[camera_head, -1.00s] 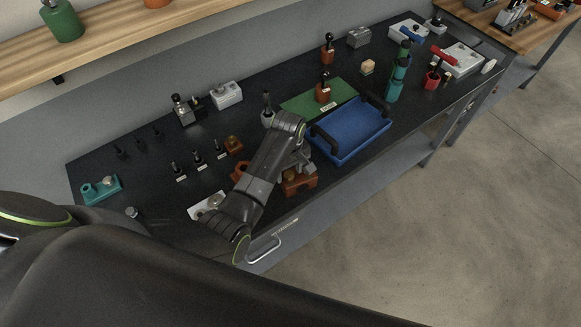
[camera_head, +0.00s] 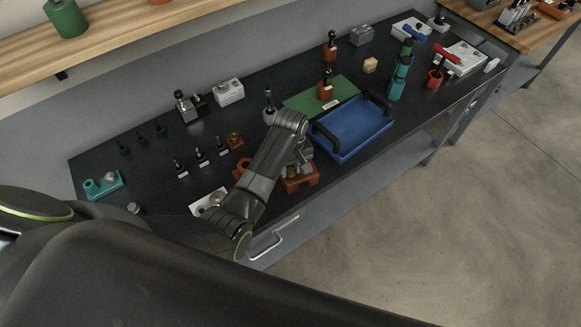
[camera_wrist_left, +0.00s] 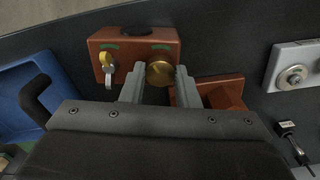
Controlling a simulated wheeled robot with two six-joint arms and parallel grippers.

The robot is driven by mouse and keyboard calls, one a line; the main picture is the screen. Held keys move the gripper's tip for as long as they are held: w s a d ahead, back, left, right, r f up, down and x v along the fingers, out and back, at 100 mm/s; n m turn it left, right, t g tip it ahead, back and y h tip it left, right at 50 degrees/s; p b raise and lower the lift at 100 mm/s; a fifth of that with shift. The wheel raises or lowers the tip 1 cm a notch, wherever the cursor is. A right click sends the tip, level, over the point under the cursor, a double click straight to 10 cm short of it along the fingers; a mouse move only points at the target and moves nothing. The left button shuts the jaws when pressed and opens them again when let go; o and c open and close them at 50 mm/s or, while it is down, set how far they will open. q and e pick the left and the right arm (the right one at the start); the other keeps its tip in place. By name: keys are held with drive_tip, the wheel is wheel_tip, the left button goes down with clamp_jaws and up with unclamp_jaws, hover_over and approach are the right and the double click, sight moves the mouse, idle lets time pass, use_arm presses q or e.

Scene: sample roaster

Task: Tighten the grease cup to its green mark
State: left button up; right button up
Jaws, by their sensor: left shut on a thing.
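A red-brown block (camera_wrist_left: 134,40) has two green arc marks on its face, one at the left and one above a round brass cup (camera_wrist_left: 158,73). My left gripper (camera_wrist_left: 159,78) has one finger on each side of the brass cup and is shut on it. The cup's own turning mark cannot be made out. A small brass and grey handle (camera_wrist_left: 106,68) sits on the same block left of the cup. In the head view the block (camera_head: 299,181) is at the bench's front edge, partly under my left gripper (camera_head: 301,162). My right gripper is not in view.
A blue tray (camera_head: 345,151) with dark handles stands right of the block. A second red-brown piece (camera_wrist_left: 222,90) and a pale plate with a round fitting (camera_wrist_left: 291,67) lie on the other side. Several small labelled tools stand behind on the dark bench (camera_head: 222,128).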

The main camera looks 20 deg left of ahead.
use_arm(q)
drive_tip(key=m, duration=0.3)
drive_tip(key=shift+m, duration=1.4)
drive_tip(key=o, duration=1)
drive_tip(key=shift+w+r, duration=0.1)
